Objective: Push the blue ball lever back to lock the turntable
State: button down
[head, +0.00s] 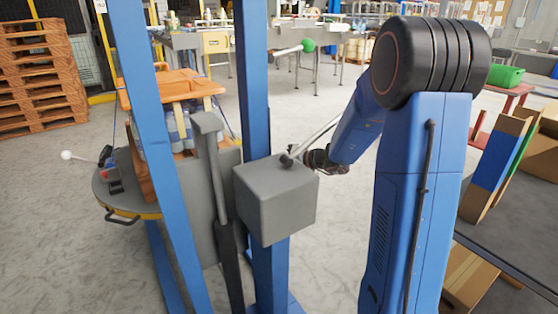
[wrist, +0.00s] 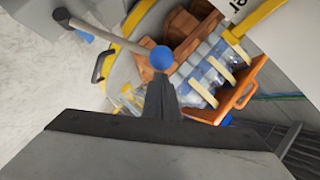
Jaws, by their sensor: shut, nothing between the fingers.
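The blue ball (wrist: 161,58) shows in the wrist view on the end of a pale rod (wrist: 115,38) that runs up and left to a dark pivot. My gripper (wrist: 161,92) is shut and empty, its fingertips just below the ball in the picture; I cannot tell whether they touch it. In the head view my gripper is mostly hidden behind a grey box, and I cannot make out the blue ball. The turntable (head: 150,212), with a yellow rim and a dark handle, stands at the left; its rim also shows in the wrist view (wrist: 116,52).
An orange crate of bottles (head: 172,85) stands on the turntable, partly behind a blue post (head: 150,130). The grey box (head: 275,200) sits in front of my gripper. A green ball lever (head: 308,45) is farther back. Wooden pallets (head: 40,75) stand far left.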

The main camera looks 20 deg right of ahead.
jog(key=shift+s+a, duration=0.15)
jog(key=shift+a, duration=0.25)
jog(key=shift+a+f, duration=0.15)
jog(key=shift+s, duration=0.15)
jog(key=v, duration=1.7)
jog(key=shift+d+r, duration=0.3)
jog(key=shift+d, duration=0.15)
